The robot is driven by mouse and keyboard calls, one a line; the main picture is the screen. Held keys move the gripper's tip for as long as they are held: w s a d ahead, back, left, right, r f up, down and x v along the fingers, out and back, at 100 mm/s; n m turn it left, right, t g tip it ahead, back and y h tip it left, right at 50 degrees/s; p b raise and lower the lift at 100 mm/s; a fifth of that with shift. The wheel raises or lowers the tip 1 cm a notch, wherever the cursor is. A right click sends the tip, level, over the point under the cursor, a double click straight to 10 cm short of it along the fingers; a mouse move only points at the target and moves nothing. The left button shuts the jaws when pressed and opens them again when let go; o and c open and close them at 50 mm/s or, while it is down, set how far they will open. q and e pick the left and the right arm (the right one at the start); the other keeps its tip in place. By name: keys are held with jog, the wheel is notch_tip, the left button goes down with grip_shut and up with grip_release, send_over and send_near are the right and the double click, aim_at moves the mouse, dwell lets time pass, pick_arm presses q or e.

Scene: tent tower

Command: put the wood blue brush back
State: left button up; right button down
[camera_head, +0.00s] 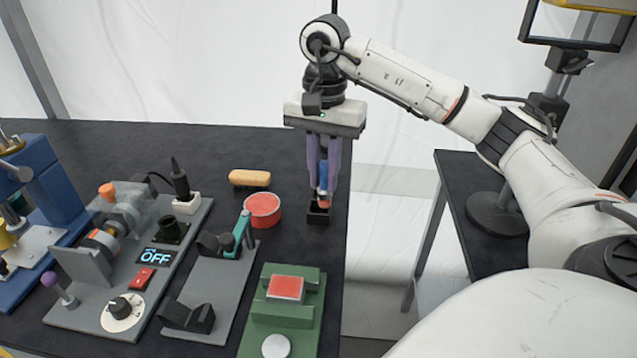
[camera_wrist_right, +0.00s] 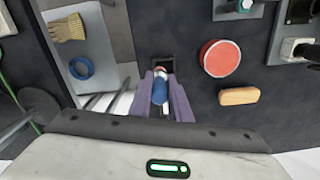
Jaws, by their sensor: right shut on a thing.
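My right gripper (camera_head: 323,168) has its purple fingers pointing down, shut on the blue brush (camera_head: 322,181). The brush is upright, with a blue handle and a reddish part lower down. Its lower end is at the opening of a small black holder (camera_head: 318,216) near the right edge of the table. I cannot tell how deep it sits in there. In the right wrist view the blue brush (camera_wrist_right: 160,91) shows between the fingers, with the dark holder (camera_wrist_right: 160,63) just beyond. My left gripper is not in view.
A red round tin (camera_head: 262,210) and a tan wooden block brush (camera_head: 249,178) stand left of the holder. A green fixture (camera_head: 284,318) and grey device boards are nearer.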

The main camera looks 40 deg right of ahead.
aim_at(319, 192)
jog(key=shift+w+a+f, duration=0.15)
jog(key=shift+w+a, duration=0.2)
jog(key=shift+w, duration=0.05)
jog(key=shift+f, duration=1.6)
jog(key=shift+f, duration=0.1)
jog(key=c, duration=1.6)
grip_release()
jog(key=shift+c, duration=0.2)
jog(key=shift+r+p, duration=0.35)
jog(key=shift+r, duration=3.5)
